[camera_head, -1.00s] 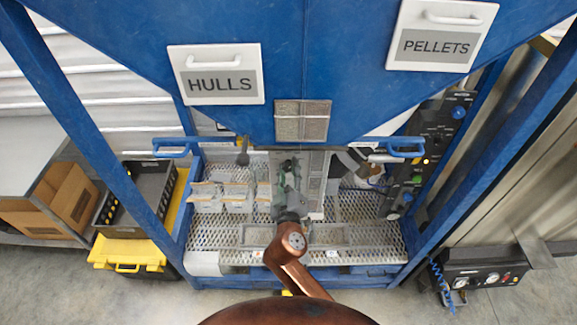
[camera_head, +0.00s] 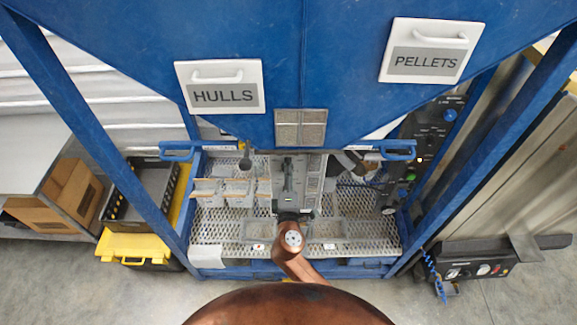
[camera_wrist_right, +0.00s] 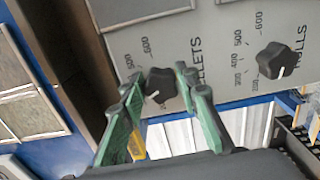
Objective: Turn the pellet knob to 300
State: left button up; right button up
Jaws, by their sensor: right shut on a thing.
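The black pellet knob (camera_wrist_right: 160,85) is on a grey panel (camera_wrist_right: 208,52) in the right wrist view, beside the partly covered word PELLETS. Its white mark points down and left in the picture. The marks 500 and 600 show above it; lower numbers are hidden behind a finger. My right gripper (camera_wrist_right: 157,88) has its green fingers on either side of the knob and is shut on it. In the head view my right gripper (camera_head: 288,178) is under the hopper, over the panel; the knob cannot be made out there. My left gripper is not in view.
The similar HULLS knob (camera_wrist_right: 278,60) is to the right on the same panel. The blue hopper (camera_head: 300,60) hangs above, between blue frame posts. White bins (camera_head: 225,188) stand on the perforated tray left of my arm. A black control panel (camera_head: 425,150) is at right.

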jog(key=shift+n+p, duration=0.7)
jog(key=shift+n, duration=0.6)
jog(key=o, duration=1.2)
jog(key=shift+c, duration=0.2)
jog(key=shift+s, duration=0.1)
jog(key=s, duration=1.2)
jog(key=shift+w, duration=0.1)
